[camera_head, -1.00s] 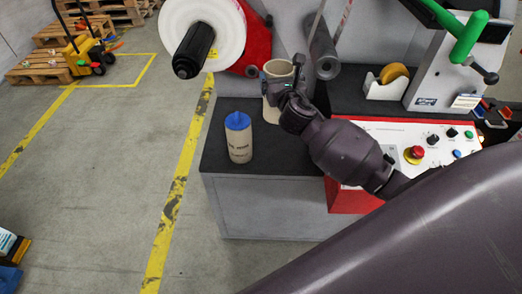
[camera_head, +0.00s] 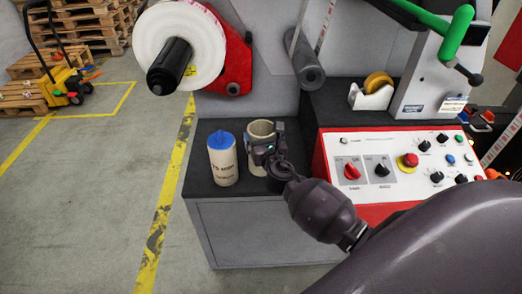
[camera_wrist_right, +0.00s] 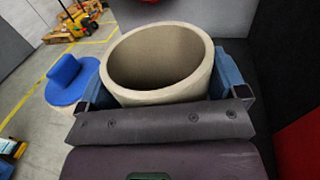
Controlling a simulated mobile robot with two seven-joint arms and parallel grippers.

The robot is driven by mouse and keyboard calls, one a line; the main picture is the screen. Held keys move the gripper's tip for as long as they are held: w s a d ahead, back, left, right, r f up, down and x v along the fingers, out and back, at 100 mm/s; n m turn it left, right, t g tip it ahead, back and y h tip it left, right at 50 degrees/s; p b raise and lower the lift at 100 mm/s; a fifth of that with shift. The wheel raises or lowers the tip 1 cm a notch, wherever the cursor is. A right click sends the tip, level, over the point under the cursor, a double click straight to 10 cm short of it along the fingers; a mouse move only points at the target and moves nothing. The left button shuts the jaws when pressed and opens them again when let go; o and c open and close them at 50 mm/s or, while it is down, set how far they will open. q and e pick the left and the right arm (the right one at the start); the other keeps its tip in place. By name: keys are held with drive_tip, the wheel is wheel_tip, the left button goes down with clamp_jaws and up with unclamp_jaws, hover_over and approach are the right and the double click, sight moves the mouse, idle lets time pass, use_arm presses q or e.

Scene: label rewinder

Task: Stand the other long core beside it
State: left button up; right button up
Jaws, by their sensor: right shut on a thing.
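My right gripper (camera_head: 264,150) is shut on a beige hollow core (camera_head: 259,133), near its upper part. In the right wrist view the core's open top (camera_wrist_right: 160,65) sits between two blue finger pads. The core is about upright, at the black bench top, just right of another beige core (camera_head: 223,165) with a blue cap (camera_head: 221,140). A small gap shows between the two. I cannot tell whether the held core's bottom touches the bench. The capped core stands upright and carries dark print. Its blue top also shows in the wrist view (camera_wrist_right: 67,80). My left gripper is not in view.
The black bench top (camera_head: 203,186) has a front edge close before both cores. A white roll (camera_head: 195,35) on a black spindle overhangs behind. A red-edged control panel (camera_head: 400,150) with knobs and an emergency stop lies to the right. A tape dispenser (camera_head: 372,92) stands behind it.

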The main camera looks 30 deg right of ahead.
wheel_tip(320, 180, down, 5)
drive_tip(key=shift+r+b, duration=0.15)
drive_tip(key=shift+b, duration=1)
drive_tip(key=o, duration=1)
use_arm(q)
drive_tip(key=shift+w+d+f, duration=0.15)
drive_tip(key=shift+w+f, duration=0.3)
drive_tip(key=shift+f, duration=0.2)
use_arm(e)
drive_tip(key=shift+r, duration=0.1)
use_arm(q)
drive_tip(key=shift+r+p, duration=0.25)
drive_tip(key=shift+p, duration=0.1)
use_arm(e)
drive_tip(key=v, duration=1.2)
drive_tip(key=shift+r, duration=0.15)
